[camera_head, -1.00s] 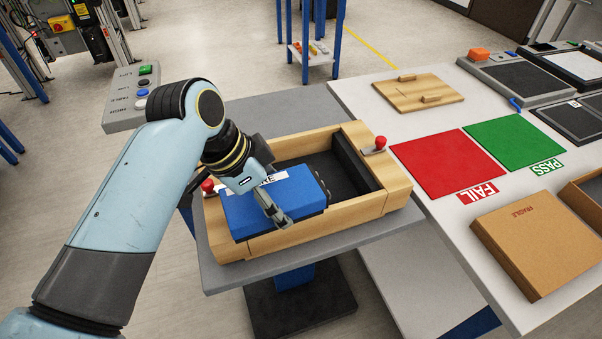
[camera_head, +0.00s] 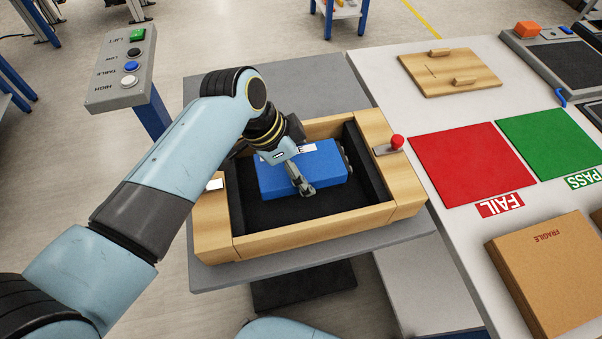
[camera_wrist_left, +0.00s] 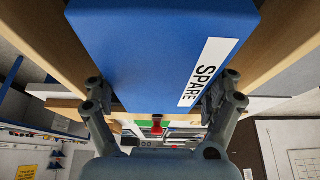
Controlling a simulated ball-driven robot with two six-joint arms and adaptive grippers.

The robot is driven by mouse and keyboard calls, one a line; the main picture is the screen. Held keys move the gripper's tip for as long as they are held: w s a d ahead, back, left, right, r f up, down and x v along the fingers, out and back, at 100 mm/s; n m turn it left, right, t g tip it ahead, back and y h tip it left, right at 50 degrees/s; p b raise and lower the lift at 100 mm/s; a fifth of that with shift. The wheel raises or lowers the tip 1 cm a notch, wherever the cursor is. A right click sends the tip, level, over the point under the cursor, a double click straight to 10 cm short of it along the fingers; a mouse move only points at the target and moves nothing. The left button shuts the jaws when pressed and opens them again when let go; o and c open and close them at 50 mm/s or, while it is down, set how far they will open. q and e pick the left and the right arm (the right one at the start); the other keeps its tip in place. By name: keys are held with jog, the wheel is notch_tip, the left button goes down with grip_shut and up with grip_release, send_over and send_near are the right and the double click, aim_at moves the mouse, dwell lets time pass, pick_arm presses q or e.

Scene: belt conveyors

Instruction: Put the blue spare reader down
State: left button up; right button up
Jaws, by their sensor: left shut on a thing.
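The blue spare reader (camera_head: 320,170) is a blue block with a white label. In the left wrist view the reader (camera_wrist_left: 150,50) fills the middle and its label reads SPARE. My left gripper (camera_head: 300,175) is shut on the reader, with a finger on each side of it; the fingers also show in the left wrist view (camera_wrist_left: 165,100). The reader is inside the outline of a wooden frame box (camera_head: 320,237) with a dark lining (camera_head: 290,215). I cannot tell whether the reader touches the lining. My right gripper is not in view.
The box stands on a grey table (camera_head: 215,275). A red-knobbed clamp (camera_head: 397,142) is on its right rim. To the right are a red FAIL mat (camera_head: 465,165), a green PASS mat (camera_head: 550,140), a cardboard box (camera_head: 550,270) and a wooden board (camera_head: 450,72). A button panel (camera_head: 125,70) stands at left.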

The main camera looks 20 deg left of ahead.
pick_arm(q)
notch_tip(320, 180, down, 3)
jog(key=shift+w+r, duration=0.1)
jog(key=shift+w, duration=0.05)
jog(key=shift+f, duration=0.6)
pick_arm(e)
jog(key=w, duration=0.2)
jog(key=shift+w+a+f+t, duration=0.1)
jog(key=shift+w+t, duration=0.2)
pick_arm(q)
jog(key=o, duration=1.2)
jog(key=shift+o, duration=0.9)
jog(key=v, duration=1.2)
jog(key=shift+p, duration=0.3)
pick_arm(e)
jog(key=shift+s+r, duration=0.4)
